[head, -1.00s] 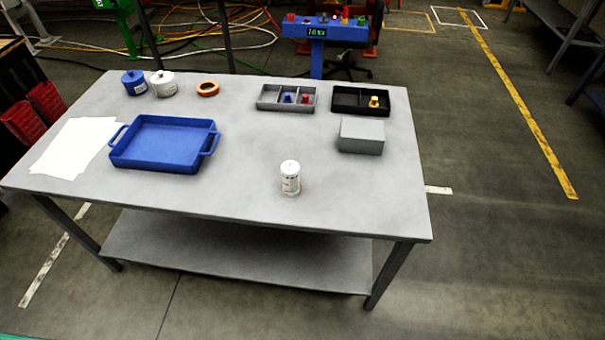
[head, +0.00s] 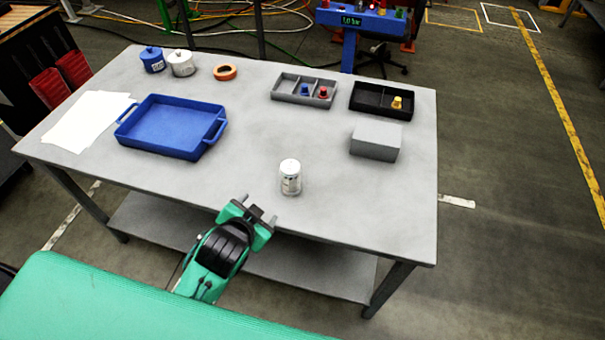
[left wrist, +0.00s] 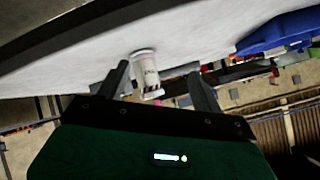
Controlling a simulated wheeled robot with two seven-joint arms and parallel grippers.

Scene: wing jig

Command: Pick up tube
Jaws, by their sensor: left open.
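The tube is a small white cylinder with a label (head: 290,177), standing upright near the front edge of the grey table (head: 255,180). My left gripper (head: 258,211) is green with dark fingers, at the table's front edge, to the left of and nearer than the tube. It is open and empty. In the left wrist view the tube (left wrist: 147,72) shows beyond and between the two open fingers (left wrist: 160,85), apart from them. That view is tilted. My right gripper is in no view.
A blue tray (head: 172,126) and white sheets (head: 85,120) lie on the left. A grey box (head: 375,142), a grey divided bin (head: 304,91) and a black bin (head: 381,100) stand at the right. Two lidded pots and an orange ring (head: 225,72) are at the back. The table around the tube is clear.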

